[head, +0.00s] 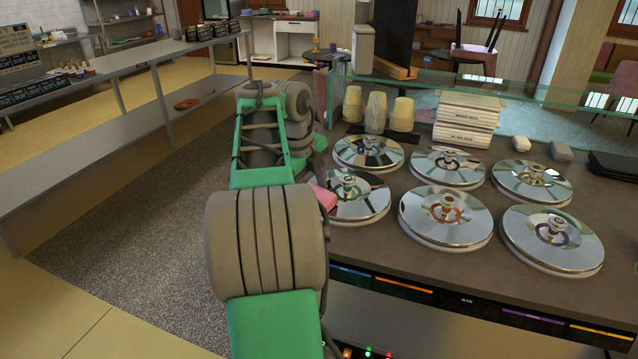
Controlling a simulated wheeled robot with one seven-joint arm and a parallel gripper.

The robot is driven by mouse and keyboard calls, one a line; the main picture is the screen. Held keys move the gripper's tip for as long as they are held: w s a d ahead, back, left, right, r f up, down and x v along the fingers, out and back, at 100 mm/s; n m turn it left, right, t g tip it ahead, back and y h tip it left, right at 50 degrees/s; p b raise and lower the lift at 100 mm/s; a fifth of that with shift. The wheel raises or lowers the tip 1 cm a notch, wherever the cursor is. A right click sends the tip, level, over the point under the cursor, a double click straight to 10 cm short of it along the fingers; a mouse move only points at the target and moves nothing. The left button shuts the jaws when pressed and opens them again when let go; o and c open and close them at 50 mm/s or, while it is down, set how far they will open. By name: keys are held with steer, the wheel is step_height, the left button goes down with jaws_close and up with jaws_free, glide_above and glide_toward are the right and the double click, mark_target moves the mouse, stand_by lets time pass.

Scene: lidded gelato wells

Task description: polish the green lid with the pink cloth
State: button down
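Several shiny round steel lids with ringed knobs sit in two rows on the counter. The front left lid (362,207) seems to have a greenish ring at its knob, but the colour is hard to tell at this size; my arm hides its left part. The pink cloth (323,196) shows as a small patch at that lid's left edge, partly hidden by my arm. I cannot tell whether it touches the lid. My gripper is hidden behind my own arm links, so its fingers and any hold on the cloth do not show.
The front middle lid (418,216) has an orange-red ring, the front right lid (582,252) a purple one. Behind the back row are paper cups (376,112), stacked white boxes (467,121) and a glass screen (560,97). A long shelf unit (95,150) stands left across the floor.

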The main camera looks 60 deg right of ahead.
steer(key=shift+w+d, duration=0.1)
steer(key=shift+w, duration=0.15)
step_height(320, 180, up, 7)
steer(key=p, duration=0.6)
